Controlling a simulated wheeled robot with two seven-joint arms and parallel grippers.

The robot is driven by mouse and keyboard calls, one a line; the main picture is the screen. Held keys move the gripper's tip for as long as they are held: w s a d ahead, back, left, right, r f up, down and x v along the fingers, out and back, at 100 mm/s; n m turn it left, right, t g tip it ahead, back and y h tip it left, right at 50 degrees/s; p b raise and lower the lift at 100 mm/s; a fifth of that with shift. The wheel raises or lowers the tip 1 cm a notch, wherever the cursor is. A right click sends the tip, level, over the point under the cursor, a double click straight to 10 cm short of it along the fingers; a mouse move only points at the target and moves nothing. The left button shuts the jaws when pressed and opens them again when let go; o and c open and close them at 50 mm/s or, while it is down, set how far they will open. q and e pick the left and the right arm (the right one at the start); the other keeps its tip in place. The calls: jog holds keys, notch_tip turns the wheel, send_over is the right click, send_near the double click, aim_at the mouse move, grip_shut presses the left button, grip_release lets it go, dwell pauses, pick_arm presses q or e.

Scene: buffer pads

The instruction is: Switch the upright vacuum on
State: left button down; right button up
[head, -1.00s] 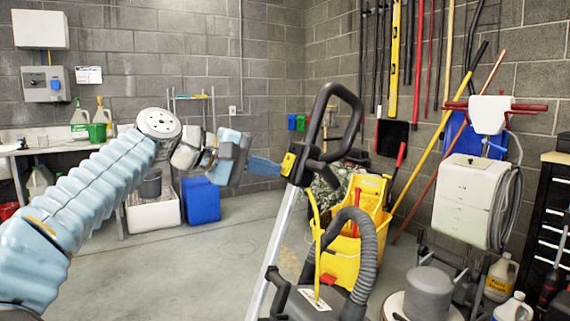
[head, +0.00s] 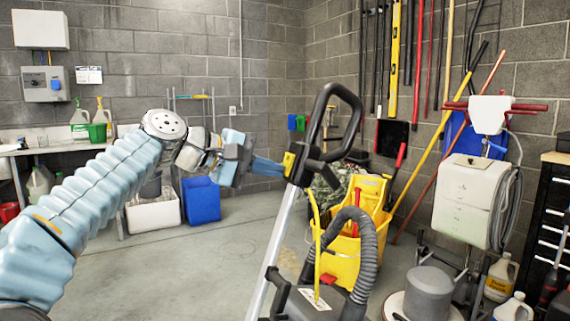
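The upright vacuum (head: 333,296) stands in the middle foreground, with a black loop handle, a silver tube and a grey ribbed hose. A yellow switch part (head: 289,161) sits on the left side of its handle base. My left gripper (head: 276,168) reaches in from the left, its blue fingers pointing right with the tips at or just short of the yellow part. I cannot tell whether they touch. The fingers appear close together, with nothing seen between them. My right gripper is out of view.
A yellow mop bucket (head: 343,258) stands right behind the vacuum. A floor machine with a white tank (head: 470,200) and jugs (head: 501,277) crowd the right. A blue bin (head: 201,201) is at the back left. The floor at left centre is clear.

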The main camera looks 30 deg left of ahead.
pick_arm(q)
jog(key=p+v, duration=0.1)
jog(key=v, duration=0.5)
jog(key=shift+p, duration=0.35)
dwell(0.6)
